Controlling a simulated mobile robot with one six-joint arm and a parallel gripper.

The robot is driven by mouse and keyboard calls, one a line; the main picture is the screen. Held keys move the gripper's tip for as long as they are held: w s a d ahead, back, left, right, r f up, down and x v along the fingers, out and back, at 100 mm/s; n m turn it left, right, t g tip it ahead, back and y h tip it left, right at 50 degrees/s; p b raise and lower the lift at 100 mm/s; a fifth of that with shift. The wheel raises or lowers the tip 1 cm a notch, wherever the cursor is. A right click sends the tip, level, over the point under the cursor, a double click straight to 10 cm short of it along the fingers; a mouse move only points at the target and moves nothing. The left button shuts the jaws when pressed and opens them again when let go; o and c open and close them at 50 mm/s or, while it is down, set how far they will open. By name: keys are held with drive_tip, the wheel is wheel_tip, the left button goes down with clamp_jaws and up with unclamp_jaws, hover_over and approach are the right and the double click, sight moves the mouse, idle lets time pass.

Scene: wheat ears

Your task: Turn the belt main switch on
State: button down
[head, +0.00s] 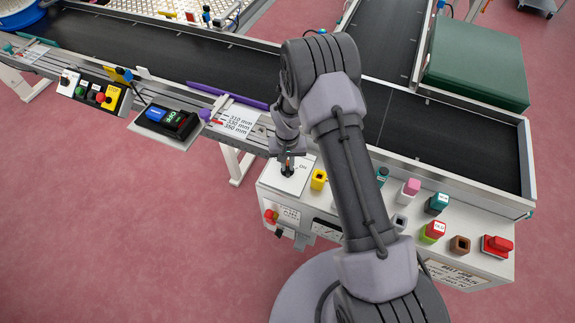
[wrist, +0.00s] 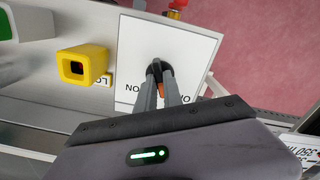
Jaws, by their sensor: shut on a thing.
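The belt main switch is a small black rotary knob (wrist: 158,69) with an orange-red part, on a white plate (wrist: 186,48) marked with "ON" lettering. In the head view the same plate (head: 291,180) sits at the left end of the control panel top, below the belt. My gripper (wrist: 160,86) is at the knob, its two fingers close together and shut on it. In the head view my gripper (head: 287,165) points down onto the plate. The fingers hide part of the knob, and I cannot tell its exact turn position.
A yellow square socket (wrist: 82,65) stands beside the plate. Several coloured blocks and a red block (head: 497,246) stand along the panel (head: 330,205). The black conveyor belt (head: 190,60) runs behind. A red emergency knob (head: 270,216) is on the panel's front left.

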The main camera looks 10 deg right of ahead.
sight(287, 166)
drive_tip(key=m+b, duration=0.2)
drive_tip(key=m, duration=0.5)
drive_tip(key=shift+f+b, duration=0.1)
drive_tip(key=shift+b, duration=0.3)
drive_tip(key=m+b, duration=0.1)
drive_tip(key=m, duration=0.2)
drive_tip(key=shift+m, duration=0.4)
drive_tip(key=shift+m+b, duration=0.75)
drive_tip(key=shift+m, duration=0.85)
drive_tip(key=c, duration=1.5)
unclamp_jaws()
drive_tip(key=shift+r, duration=0.2)
wheel_tip(287, 166, up, 17)
drive_tip(key=p, duration=0.6)
drive_tip(key=shift+r, duration=0.15)
